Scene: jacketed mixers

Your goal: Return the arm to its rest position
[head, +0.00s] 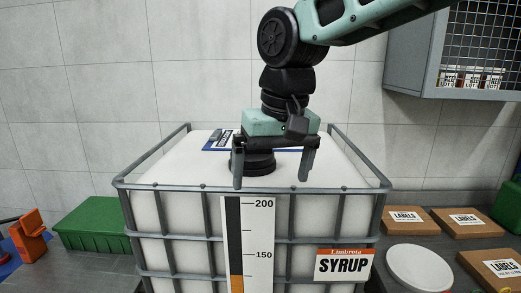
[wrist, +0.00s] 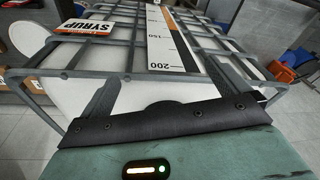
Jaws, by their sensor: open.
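My gripper (head: 271,180) hangs at the end of my green and black arm, pointing down over the top front of a caged white tank (head: 170,205). Its two dark fingers are spread apart with nothing held between them. A black round lid (head: 262,166) on the tank top shows behind the fingers; I cannot tell how near they are to it. In the wrist view, the gripper's dark crossbar lies in front of the tank's cage (wrist: 130,60), and the spread fingers (wrist: 180,88) reach toward the tank's top edge.
The tank's front carries a level scale (head: 262,235) and a SYRUP sign (head: 344,265). A wire-front wall cabinet (head: 415,55) hangs at upper right. LABELS boxes (head: 408,219) and a white round thing (head: 418,268) lie right. A green box (head: 92,225) and an orange object (head: 29,236) stand left.

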